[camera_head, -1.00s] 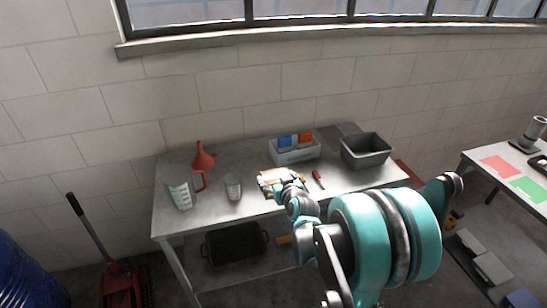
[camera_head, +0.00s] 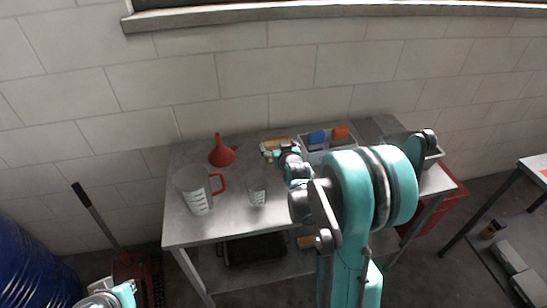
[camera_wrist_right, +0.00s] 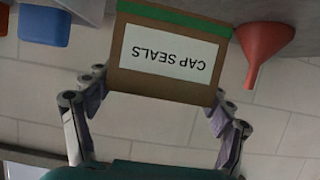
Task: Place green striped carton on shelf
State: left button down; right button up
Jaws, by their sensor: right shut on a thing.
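The green striped carton (camera_wrist_right: 168,62) is brown with a green band and a white "CAP SEALS" label, upside down in the right wrist view. My right gripper (camera_wrist_right: 158,97) is shut on it, one finger along each side. In the head view the carton (camera_head: 277,145) shows small at the back of the table, right of the red funnel, with the right gripper (camera_head: 285,157) at its near side. Whether it touches the tabletop cannot be told. A lower shelf (camera_head: 285,252) lies under the table. Part of my left arm shows at the bottom left; its gripper is not visible.
On the table (camera_head: 232,222) stand a measuring jug (camera_head: 194,192), a small beaker (camera_head: 257,192), the red funnel (camera_head: 221,154) and a white bin (camera_head: 318,157) with blue and orange items. My right arm partly hides a grey bin (camera_head: 432,155). A black tray (camera_head: 258,249) fills part of the lower shelf.

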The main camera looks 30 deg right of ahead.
jog(key=w+f, duration=0.1)
jog(key=w+a+f+b, duration=0.1)
jog(key=w, duration=0.1)
jog(key=w+f, duration=0.1)
jog(key=shift+w+a, duration=0.3)
jog(key=shift+w, duration=0.05)
jog(key=shift+f+b, duration=1.25)
jog(key=shift+f, duration=0.8)
jog(key=shift+f, duration=0.1)
jog(key=o, duration=1.2)
